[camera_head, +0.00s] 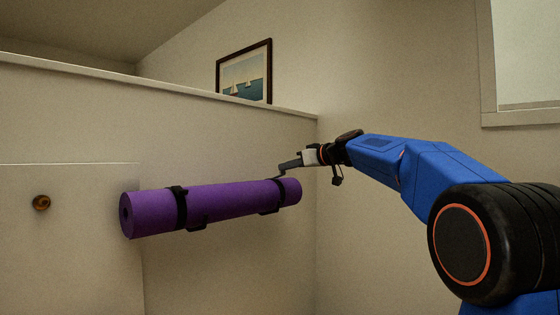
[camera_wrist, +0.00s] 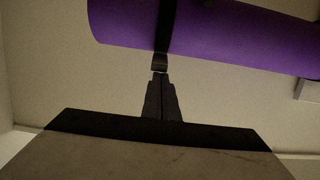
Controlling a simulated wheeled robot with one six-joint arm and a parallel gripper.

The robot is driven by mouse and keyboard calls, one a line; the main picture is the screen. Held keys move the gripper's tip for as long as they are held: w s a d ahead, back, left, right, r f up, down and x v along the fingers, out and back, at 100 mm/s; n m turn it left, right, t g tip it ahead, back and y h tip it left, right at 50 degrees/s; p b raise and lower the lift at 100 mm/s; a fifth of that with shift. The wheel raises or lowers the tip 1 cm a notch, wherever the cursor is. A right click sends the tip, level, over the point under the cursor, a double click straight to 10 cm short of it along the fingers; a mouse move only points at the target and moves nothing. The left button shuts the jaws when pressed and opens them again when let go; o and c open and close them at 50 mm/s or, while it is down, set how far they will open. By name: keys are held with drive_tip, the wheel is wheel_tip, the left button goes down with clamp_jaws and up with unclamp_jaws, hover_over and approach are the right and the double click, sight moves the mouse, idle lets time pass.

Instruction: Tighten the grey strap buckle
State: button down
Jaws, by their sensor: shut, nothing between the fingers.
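A purple rolled mat (camera_head: 230,203) is held against the pale wall, with a dark strap (camera_head: 179,207) near its left end and another dark strap (camera_head: 275,193) near its right end. I cannot make out a separate grey buckle. My gripper (camera_head: 281,174) is at the right end of the mat, just above the right strap. In the wrist view my gripper (camera_wrist: 160,76) is shut, its fingertips close to a small dark piece (camera_wrist: 160,62) below the mat (camera_wrist: 225,30). I cannot tell whether they touch it.
A round brown knob (camera_head: 41,202) is on the panel at the left. A framed sailboat picture (camera_head: 244,74) hangs behind the partition's top edge (camera_head: 170,86). A window frame (camera_head: 488,65) is at the upper right. The wall below the mat is clear.

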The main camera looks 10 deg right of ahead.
sight(283, 173)
drive_tip(key=shift+s+d+f+t+y, duration=0.25)
drive_tip(key=shift+f+t+y, duration=0.15)
drive_tip(key=shift+f+t, duration=0.25)
drive_tip(key=shift+s+d+f+t+y, duration=0.1)
drive_tip(key=shift+s+f+t+y, duration=0.15)
drive_tip(key=shift+f+t+y, duration=0.25)
drive_tip(key=shift+s+f, duration=0.1)
drive_tip(key=shift+f, duration=0.15)
wheel_tip(283, 173, up, 4)
drive_tip(key=s+d+f, duration=0.5)
drive_tip(key=s, duration=0.2)
drive_tip(key=shift+s+d+f, duration=0.2)
drive_tip(key=shift+s+d, duration=0.1)
idle(0.6)
